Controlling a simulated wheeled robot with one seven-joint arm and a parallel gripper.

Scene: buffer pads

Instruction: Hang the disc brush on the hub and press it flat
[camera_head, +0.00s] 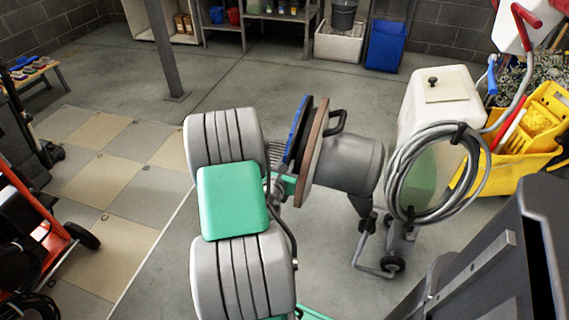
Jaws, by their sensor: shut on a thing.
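I cannot tell whether the two touch all round. The hub is hidden behind the brush and plate. My gripper (279,186) is at the brush's lower edge, largely hidden behind my grey and green arm. It is shut on the brush, but its fingertips are not clear.
The machine's white tank (437,95), coiled grey hose (398,180) and wheels stand to the right. A yellow mop bucket (545,125) is at far right. A dark grey bin (500,255) fills the lower right. A metal post (165,50) stands behind. Floor at left centre is clear.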

